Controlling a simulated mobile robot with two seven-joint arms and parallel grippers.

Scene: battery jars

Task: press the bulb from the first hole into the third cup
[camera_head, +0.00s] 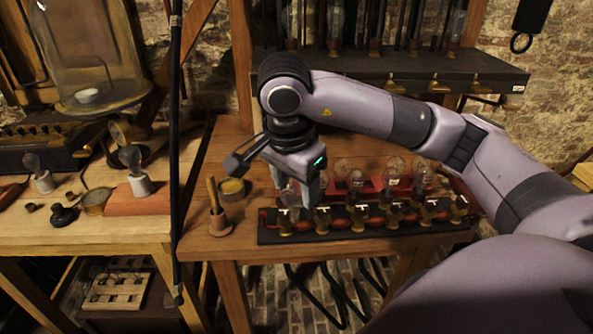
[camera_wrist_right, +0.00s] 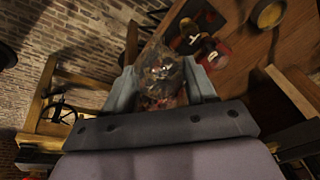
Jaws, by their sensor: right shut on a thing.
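My right gripper (camera_head: 297,190) reaches down over the left end of the dark board (camera_head: 340,236) and is shut on a clear glass bulb (camera_head: 290,196). In the right wrist view the bulb (camera_wrist_right: 162,80) sits between the two grey fingers (camera_wrist_right: 162,92). The board carries a row of brass cups; the bulb is above or at the leftmost cup (camera_head: 286,228), and I cannot tell whether they touch. The third cup (camera_head: 357,219) from the left is further right. Behind the row stands a red rack (camera_head: 372,186) with several bulbs (camera_head: 393,170). My left gripper is not in view.
A wooden pestle in a cup (camera_head: 218,222) and a round brass tin (camera_head: 232,188) stand left of the board. A dark upright pole (camera_head: 176,150) divides the tables. A shelf (camera_head: 400,70) with tall bulbs is behind my right arm. The table's front edge is close to the board.

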